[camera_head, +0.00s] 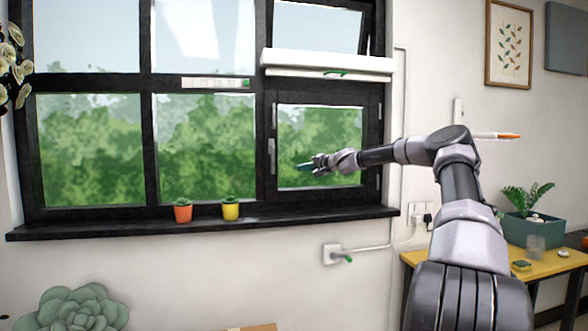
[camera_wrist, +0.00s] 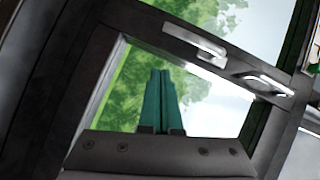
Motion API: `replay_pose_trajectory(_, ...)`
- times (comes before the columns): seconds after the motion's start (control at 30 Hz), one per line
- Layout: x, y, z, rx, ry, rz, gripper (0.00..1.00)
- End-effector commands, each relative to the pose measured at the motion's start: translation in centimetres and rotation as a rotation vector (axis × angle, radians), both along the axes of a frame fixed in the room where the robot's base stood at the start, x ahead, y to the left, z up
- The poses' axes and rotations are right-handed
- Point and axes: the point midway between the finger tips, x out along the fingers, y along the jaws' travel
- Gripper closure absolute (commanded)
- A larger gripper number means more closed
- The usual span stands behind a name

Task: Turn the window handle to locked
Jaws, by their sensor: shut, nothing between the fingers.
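The window handle (camera_head: 271,156) is a grey metal lever on the dark left stile of the small lower-right sash (camera_head: 320,101). It looks roughly upright in the head view. In the wrist view, which is tilted, two pale metal fittings show on the dark frame: a bar (camera_wrist: 195,43) and a shinier piece (camera_wrist: 262,84). I cannot tell for sure which is the handle. My gripper (camera_head: 299,166) is to the right of the handle, in front of the sash glass, and apart from it. Its teal fingers (camera_wrist: 160,73) are together and empty.
A white blind box (camera_head: 330,62) juts out above the sash. The sill (camera_head: 110,228) below carries an orange pot (camera_head: 183,213) and a yellow pot (camera_head: 230,211). A yellow table (camera_head: 545,265) with a planter (camera_head: 528,229) stands at right.

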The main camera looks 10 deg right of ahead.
Motion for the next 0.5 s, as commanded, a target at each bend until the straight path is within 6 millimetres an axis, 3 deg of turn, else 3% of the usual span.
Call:
replay_pose_trajectory(0.2, -2.0, -1.4, 0.0, -0.001, -0.001, -0.001, 1.0)
replay_pose_trajectory(0.5, -2.3, -1.5, 0.0, -0.001, -0.001, 0.0, 1.0)
